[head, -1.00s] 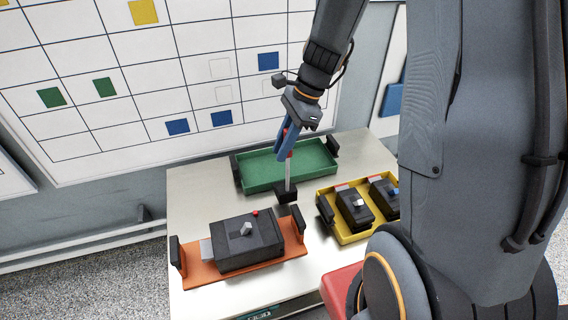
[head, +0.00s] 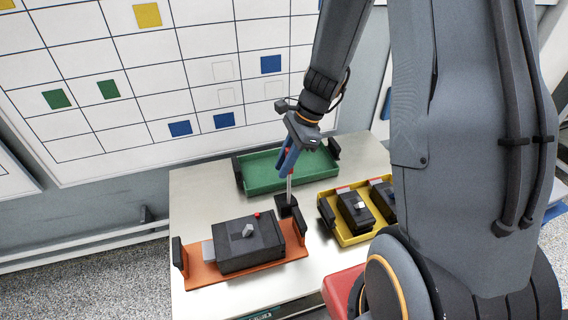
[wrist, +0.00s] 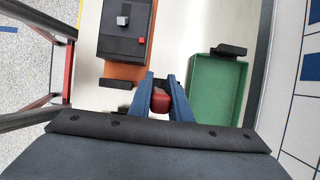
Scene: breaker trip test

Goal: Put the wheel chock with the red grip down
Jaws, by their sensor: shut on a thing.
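The wheel chock is a black block (head: 287,207) with a thin upright pale rod and a red grip at its top. My gripper (head: 288,162) has blue fingers shut on the red grip. The red grip (wrist: 160,101) shows between the fingers in the wrist view. The block hangs at or just above the bare metal table top (head: 205,205), between the orange tray, the green tray and the yellow tray; I cannot tell whether it touches the table. In the wrist view the fingers and grip hide most of the block.
The orange tray (head: 205,278) holds a black breaker box (head: 245,246) close to the chock's left. The green tray (head: 262,176) behind is empty. The yellow tray (head: 345,238) on the right holds two black boxes. A gridded wall board (head: 150,100) stands behind the table.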

